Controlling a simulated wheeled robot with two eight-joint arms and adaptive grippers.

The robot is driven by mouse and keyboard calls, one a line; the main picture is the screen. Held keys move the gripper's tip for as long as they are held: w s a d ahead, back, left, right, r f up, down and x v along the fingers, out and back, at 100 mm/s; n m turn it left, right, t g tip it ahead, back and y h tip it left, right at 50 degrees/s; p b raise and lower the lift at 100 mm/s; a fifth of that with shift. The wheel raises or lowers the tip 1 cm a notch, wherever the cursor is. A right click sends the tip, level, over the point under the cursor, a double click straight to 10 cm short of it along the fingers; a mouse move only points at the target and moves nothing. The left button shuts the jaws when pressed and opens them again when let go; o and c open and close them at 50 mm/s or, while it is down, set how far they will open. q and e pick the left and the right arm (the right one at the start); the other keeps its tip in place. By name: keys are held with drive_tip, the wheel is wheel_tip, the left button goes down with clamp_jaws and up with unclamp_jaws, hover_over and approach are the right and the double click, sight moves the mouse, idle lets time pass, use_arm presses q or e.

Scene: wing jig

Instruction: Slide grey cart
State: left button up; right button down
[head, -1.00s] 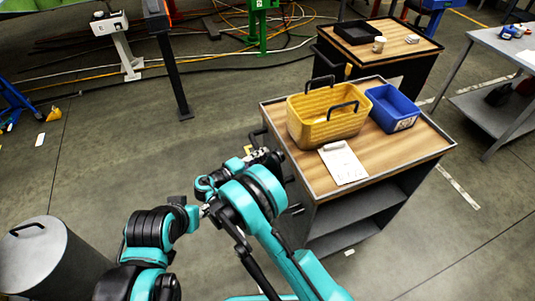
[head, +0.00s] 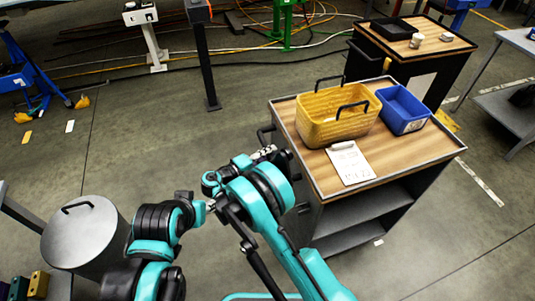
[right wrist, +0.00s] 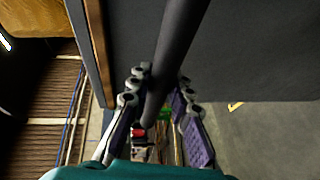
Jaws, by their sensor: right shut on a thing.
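The grey cart (head: 322,216) has a wooden top with a metal rim, open lower shelves and a dark push handle (head: 264,134) on its left end. My right gripper (head: 270,154) is at that handle. In the right wrist view, the right gripper's fingers (right wrist: 160,112) lie on both sides of the dark handle bar (right wrist: 178,60), shut on it. The cart carries a yellow basket (head: 325,125), a blue bin (head: 402,110) and a clipboard with paper (head: 350,163).
A black cart (head: 375,66) with a tray stands behind at the right, and a grey table (head: 515,110) is at the far right. A lidded grey drum (head: 82,235) stands at the lower left. A dark post (head: 205,60) and cables are at the back. Floor left of the cart is clear.

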drive_tip(key=shift+a+f, duration=0.15)
drive_tip(key=shift+a, duration=0.05)
drive_tip(key=c, duration=1.4)
unclamp_jaws()
drive_tip(key=shift+s+a, duration=0.1)
drive_tip(key=shift+o, duration=0.2)
